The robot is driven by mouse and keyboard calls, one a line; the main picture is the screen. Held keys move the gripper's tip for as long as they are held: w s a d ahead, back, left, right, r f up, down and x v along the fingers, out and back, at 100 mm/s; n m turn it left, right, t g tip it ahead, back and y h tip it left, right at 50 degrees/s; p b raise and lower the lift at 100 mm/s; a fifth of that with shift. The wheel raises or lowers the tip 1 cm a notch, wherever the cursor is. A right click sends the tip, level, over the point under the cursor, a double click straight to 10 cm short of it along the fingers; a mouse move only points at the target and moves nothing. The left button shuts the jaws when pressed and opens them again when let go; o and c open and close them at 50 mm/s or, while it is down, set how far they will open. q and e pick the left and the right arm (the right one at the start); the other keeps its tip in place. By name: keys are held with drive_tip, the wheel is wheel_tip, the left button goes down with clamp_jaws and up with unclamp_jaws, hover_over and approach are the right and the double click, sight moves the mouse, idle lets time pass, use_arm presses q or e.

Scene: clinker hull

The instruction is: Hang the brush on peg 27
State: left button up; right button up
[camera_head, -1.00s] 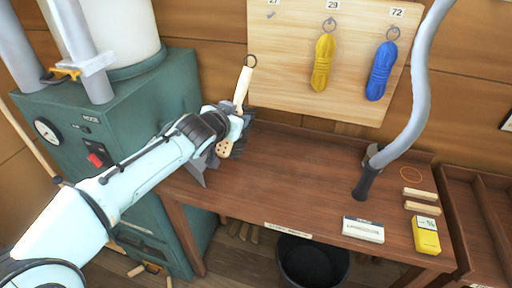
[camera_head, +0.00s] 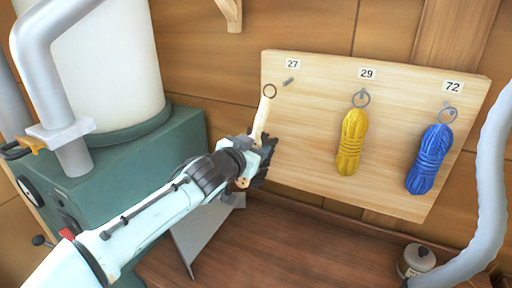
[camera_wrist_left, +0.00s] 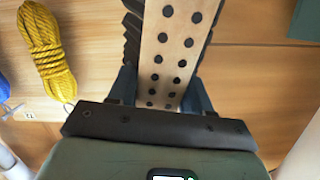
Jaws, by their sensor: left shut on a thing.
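The brush (camera_head: 262,120) has a pale wooden handle with a dark ring at its upper end. My left gripper (camera_head: 258,158) is shut on it and holds it nearly upright, ring up, in front of the pegboard. In the left wrist view the brush's wooden back with rows of dark holes (camera_wrist_left: 172,50) shows between the fingers, with dark bristles at its side. Peg 27 (camera_head: 288,82) is a short grey bare peg under the label 27. The ring appears just left of and slightly below the peg; its distance from the peg in depth I cannot tell. My right gripper is not in view.
A yellow rope coil (camera_head: 351,142) hangs at 29 and a blue one (camera_head: 429,158) at 72 on the pegboard (camera_head: 315,150). A green machine (camera_head: 150,165) stands left. The workbench (camera_head: 310,250) below holds a small jar (camera_head: 415,260). A grey hose (camera_head: 487,190) rises at right.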

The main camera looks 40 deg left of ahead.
use_arm(q)
drive_tip(key=shift+r+p+x, duration=0.15)
drive_tip(key=shift+p+x, duration=0.25)
drive_tip(key=shift+x, duration=1.25)
drive_tip(key=shift+r+p+x, duration=0.15)
drive_tip(key=shift+p+x, duration=0.25)
drive_tip(key=shift+x, duration=1.25)
drive_tip(key=shift+r+p+x, duration=0.15)
drive_tip(key=shift+p+x, duration=0.25)
drive_tip(key=shift+x, duration=1.25)
drive_tip(key=shift+w, duration=0.2)
drive_tip(key=o, duration=1.2)
drive_tip(key=shift+f, duration=0.1)
drive_tip(key=shift+s, duration=0.15)
